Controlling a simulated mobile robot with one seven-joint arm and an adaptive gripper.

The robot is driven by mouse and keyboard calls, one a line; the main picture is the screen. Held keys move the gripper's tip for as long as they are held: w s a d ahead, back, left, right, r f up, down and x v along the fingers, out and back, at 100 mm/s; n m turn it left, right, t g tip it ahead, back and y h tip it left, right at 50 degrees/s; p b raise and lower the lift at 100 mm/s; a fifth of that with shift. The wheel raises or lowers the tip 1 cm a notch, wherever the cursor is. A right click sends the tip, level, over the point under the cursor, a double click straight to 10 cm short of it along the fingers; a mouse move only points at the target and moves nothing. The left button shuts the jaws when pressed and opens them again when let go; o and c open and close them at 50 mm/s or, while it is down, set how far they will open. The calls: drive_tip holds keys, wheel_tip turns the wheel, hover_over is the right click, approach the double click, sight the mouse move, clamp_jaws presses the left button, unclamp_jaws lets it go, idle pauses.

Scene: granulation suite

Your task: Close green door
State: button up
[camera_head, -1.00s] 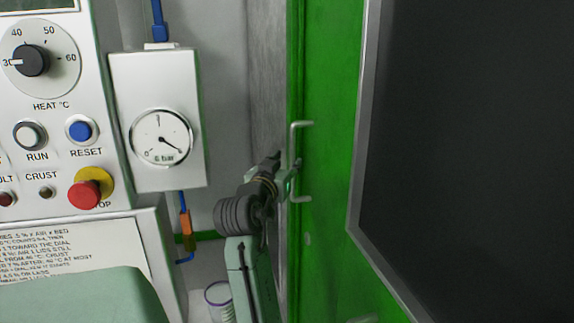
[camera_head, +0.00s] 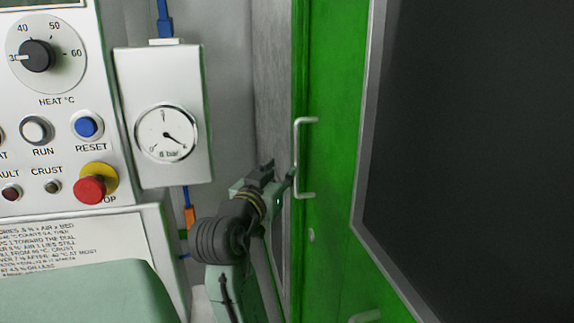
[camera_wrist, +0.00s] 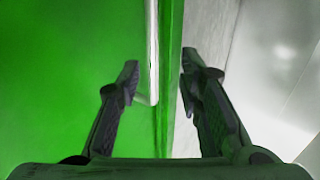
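The green door (camera_head: 335,215) fills the right half of the head view, with a large dark panel in a grey frame. Its pale bar handle (camera_head: 297,160) stands upright near the door's left edge. My gripper (camera_head: 268,172) is just left of the handle. In the wrist view, my gripper (camera_wrist: 160,70) has its two dark fingers apart. The handle's lower end (camera_wrist: 153,80) and the edge of the green door (camera_wrist: 60,70) show between them. I cannot tell whether a finger touches the handle or door. The door's far side is hidden.
A control panel (camera_head: 60,120) with a dial, buttons and red stop knob (camera_head: 90,190) stands at left. Beside it is a pressure gauge box (camera_head: 190,80) with blue tubing. A grey wall (camera_head: 270,80) lies between box and door.

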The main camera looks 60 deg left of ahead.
drive_tip(key=v, duration=0.3)
drive_tip(key=shift+s+d, duration=0.2)
drive_tip(key=shift+s, duration=0.15)
